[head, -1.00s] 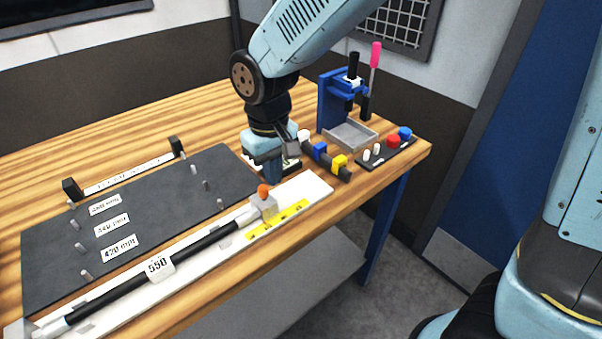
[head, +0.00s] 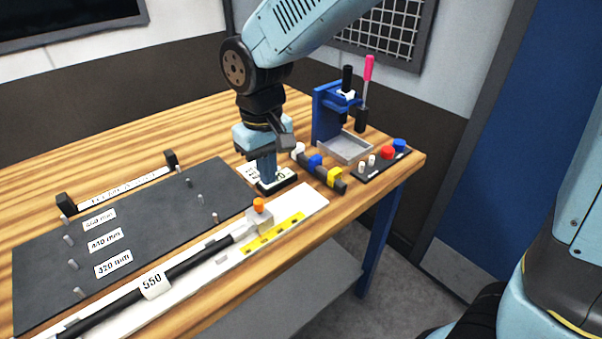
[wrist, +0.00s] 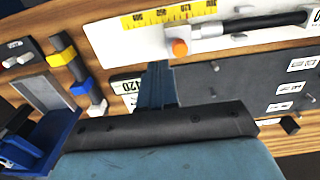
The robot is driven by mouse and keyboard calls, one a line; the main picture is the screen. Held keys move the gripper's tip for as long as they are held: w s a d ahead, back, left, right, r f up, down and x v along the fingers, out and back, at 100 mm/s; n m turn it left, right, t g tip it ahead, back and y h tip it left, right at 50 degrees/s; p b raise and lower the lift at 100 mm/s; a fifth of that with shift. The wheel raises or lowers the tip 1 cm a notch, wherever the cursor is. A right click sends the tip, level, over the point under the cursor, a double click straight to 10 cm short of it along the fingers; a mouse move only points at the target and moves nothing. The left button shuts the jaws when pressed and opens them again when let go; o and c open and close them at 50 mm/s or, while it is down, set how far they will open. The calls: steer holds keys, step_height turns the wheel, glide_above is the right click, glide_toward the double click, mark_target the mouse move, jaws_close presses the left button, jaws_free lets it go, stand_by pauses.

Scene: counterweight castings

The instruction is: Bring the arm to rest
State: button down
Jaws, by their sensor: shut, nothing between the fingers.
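My gripper (head: 267,181) is over the wooden table, fingers pointing down and together, with nothing between them. In the head view its tips are close above or at a small dark block with a white label (head: 252,171); I cannot tell whether they touch. In the wrist view the blue fingers (wrist: 157,92) are side by side, next to the label reading 120 (wrist: 128,87). My arm reaches in from the top of the head view.
A dark board (head: 130,235) with pegs and length labels lies left. A white fixture (head: 315,203) holds a black rod marked 550 (head: 185,267) with an orange knob (head: 259,205). Coloured blocks (head: 315,162), a blue press (head: 328,115) and a button panel (head: 380,165) stand right.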

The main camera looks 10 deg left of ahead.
steer(key=w+d+r+m+t+y, duration=0.1)
steer(key=w+d+r+m, duration=0.2)
steer(key=d, duration=0.6)
steer(key=w+d+r+m+t, duration=0.1)
steer(key=w+d+r, duration=0.1)
steer(key=d+r, duration=0.55)
steer(key=s+d+r+m+t, duration=0.1)
steer(key=s+d+m, duration=0.2)
steer(key=d, duration=0.7)
steer(key=s+d+r+m+t+h, duration=0.1)
steer(key=s+d+m+t, duration=0.1)
steer(key=d, duration=0.9)
steer(key=shift+s+r+m+t, duration=0.25)
steer(key=shift+s+m, duration=0.25)
steer(key=shift+s, duration=0.55)
